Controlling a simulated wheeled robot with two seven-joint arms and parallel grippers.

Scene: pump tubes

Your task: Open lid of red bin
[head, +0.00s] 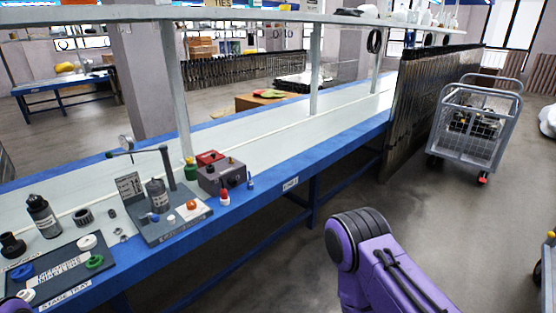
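A small red box (209,157), the only bin-like red thing I make out, stands on the long workbench behind a grey box (221,177) with knobs on top. The grey box hides its lower front, and it is too small to tell how its lid stands. Neither gripper is in view.
The blue-edged workbench (262,147) holds a stage tray (60,268) with rings, a fixture plate (172,222), dark bottles (43,216) and a red-capped bottle (224,196). A wire cart (474,128) stands at right. Grey floor is clear before the bench.

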